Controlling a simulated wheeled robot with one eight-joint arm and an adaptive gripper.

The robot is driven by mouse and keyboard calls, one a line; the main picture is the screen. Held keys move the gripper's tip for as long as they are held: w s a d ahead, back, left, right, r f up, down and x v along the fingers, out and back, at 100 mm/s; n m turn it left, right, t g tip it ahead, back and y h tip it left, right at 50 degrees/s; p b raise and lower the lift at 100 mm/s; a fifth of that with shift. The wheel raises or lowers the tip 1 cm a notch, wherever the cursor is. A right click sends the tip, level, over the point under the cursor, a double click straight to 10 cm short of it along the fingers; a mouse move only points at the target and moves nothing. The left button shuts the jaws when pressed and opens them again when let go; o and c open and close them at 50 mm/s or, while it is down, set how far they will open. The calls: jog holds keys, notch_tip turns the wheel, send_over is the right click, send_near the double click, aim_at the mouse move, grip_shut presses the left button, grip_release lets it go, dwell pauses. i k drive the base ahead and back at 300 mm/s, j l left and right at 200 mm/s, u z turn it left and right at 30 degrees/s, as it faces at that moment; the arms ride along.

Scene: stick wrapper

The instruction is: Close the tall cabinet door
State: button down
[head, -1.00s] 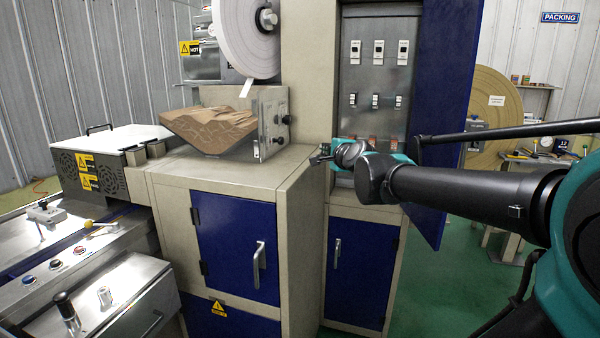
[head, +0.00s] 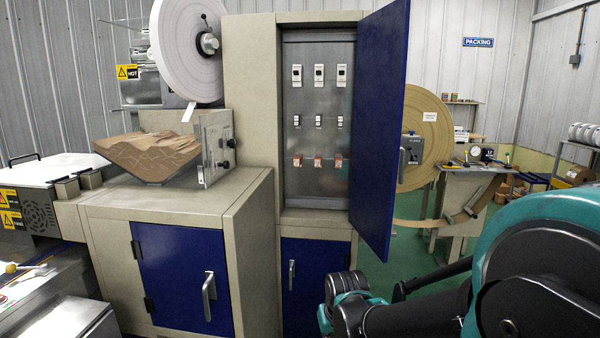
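The tall cabinet (head: 249,130) stands in the middle of the head view. Its blue upper door (head: 379,130) is hinged on the right side and stands open, swung out towards me. Inside, a grey panel (head: 318,185) with rows of switches is exposed. My arm comes in from the lower right, and its wrist end (head: 347,300) is low, in front of the cabinet's lower blue door and below the tall door's bottom edge. My gripper's fingers cannot be made out in this view. No contact with the tall door is visible.
A beige cabinet with a blue door (head: 185,270) and a handle stands left of the tall cabinet, with a brown heap in a hopper (head: 160,157) on top. A large tan reel (head: 425,135) and a workbench (head: 470,170) stand behind right. Green floor shows at right.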

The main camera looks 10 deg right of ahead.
aim_at(382, 36)
jog(key=i+l+u, duration=0.1)
jog(key=l+u, duration=0.35)
jog(key=l, duration=1.2)
jog(key=i+l+u, duration=0.2)
jog(key=l, duration=0.5)
jog(key=l+u, duration=0.25)
jog(key=l, duration=0.5)
